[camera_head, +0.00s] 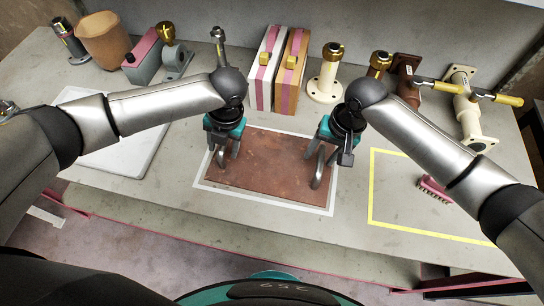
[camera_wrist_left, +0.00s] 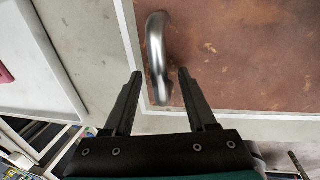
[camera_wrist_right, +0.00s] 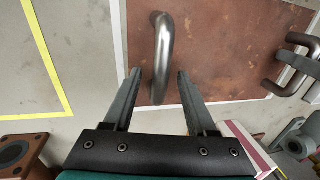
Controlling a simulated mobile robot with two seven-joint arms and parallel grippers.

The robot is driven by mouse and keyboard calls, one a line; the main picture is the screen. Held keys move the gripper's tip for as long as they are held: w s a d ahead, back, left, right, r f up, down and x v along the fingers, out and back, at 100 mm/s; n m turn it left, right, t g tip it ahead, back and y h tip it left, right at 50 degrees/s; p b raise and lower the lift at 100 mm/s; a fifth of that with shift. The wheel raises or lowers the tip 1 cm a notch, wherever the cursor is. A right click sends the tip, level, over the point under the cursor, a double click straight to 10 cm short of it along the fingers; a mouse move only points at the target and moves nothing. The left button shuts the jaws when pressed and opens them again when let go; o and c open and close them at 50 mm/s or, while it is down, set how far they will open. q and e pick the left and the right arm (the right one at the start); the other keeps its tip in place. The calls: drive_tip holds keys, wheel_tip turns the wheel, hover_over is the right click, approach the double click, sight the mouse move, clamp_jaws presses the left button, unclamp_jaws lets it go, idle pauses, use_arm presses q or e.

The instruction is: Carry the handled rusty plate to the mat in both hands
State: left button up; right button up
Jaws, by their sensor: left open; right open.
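The rusty plate (camera_head: 265,172) lies flat on the table inside a white outline. It has a bent metal handle at each end. My left gripper (camera_head: 222,150) is open over the left handle, which shows between its fingers in the left wrist view (camera_wrist_left: 156,45). My right gripper (camera_head: 322,152) is open over the right handle, which shows between its fingers in the right wrist view (camera_wrist_right: 162,45). Neither gripper is closed on a handle. I cannot tell how far down the fingers reach. A flat pale mat or board (camera_head: 125,160) lies at the left, partly behind my left arm.
A yellow outline (camera_head: 371,190) at the right has a pink brush (camera_head: 433,188) inside. Pipe fittings (camera_head: 325,80), pink-striped blocks (camera_head: 290,65) and a clay pot (camera_head: 104,40) stand along the back. The front table strip is clear.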

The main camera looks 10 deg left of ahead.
use_arm(q)
drive_tip(key=shift+c, duration=0.2)
use_arm(e)
drive_tip(key=shift+c, duration=0.2)
use_arm(q)
clamp_jaws()
use_arm(e)
clamp_jaws()
use_arm(q)
drive_tip(key=shift+w+r, duration=0.1)
use_arm(e)
drive_tip(key=shift+r, duration=0.15)
idle(0.5)
